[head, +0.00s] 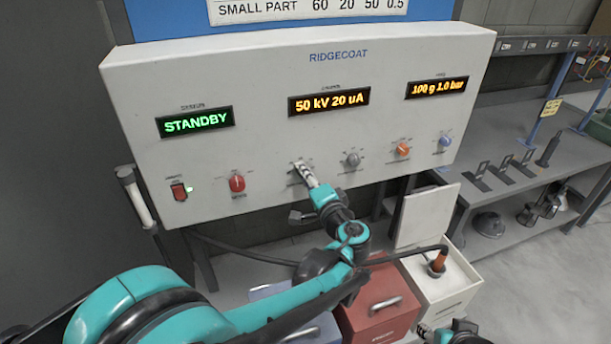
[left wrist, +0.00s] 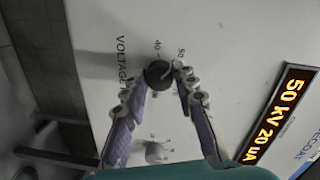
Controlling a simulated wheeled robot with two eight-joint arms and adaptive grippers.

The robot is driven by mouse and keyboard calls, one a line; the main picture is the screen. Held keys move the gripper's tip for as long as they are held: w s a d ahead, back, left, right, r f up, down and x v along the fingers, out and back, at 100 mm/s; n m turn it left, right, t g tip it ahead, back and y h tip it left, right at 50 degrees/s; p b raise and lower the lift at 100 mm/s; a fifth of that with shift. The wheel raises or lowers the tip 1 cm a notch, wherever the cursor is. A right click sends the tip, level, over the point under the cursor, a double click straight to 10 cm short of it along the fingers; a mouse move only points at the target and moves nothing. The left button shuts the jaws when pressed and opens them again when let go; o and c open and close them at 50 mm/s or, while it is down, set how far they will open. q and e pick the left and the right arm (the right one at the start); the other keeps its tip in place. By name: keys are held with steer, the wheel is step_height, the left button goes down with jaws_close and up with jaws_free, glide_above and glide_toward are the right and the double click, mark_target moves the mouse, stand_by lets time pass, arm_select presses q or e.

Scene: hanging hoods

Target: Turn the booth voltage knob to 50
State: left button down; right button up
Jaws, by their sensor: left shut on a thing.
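The booth voltage knob (left wrist: 157,73) is a dark round knob on the white control panel (head: 250,80). In the left wrist view, scale marks 40 and 50 and the word VOLTAGE show beside it. My left gripper (head: 302,168) is shut on this knob, its fingertips (left wrist: 160,82) on either side of it. In the head view the gripper hides the knob. The middle display (head: 329,101) reads 50 kV 20 uA. Part of my right gripper (head: 428,331) shows at the bottom edge; its jaws cannot be made out.
The panel also has a red switch (head: 179,192), a red knob (head: 237,184), a grey knob (head: 353,159), an orange knob (head: 403,149) and a blue knob (head: 445,140). A green display (head: 195,122) reads STANDBY. Below stand a red box (head: 375,300) and a white box (head: 435,285).

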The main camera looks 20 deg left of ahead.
arm_select(q)
steer(key=c, duration=1.2)
jaws_free()
steer(key=shift+s, duration=0.1)
steer(key=v, duration=1.2)
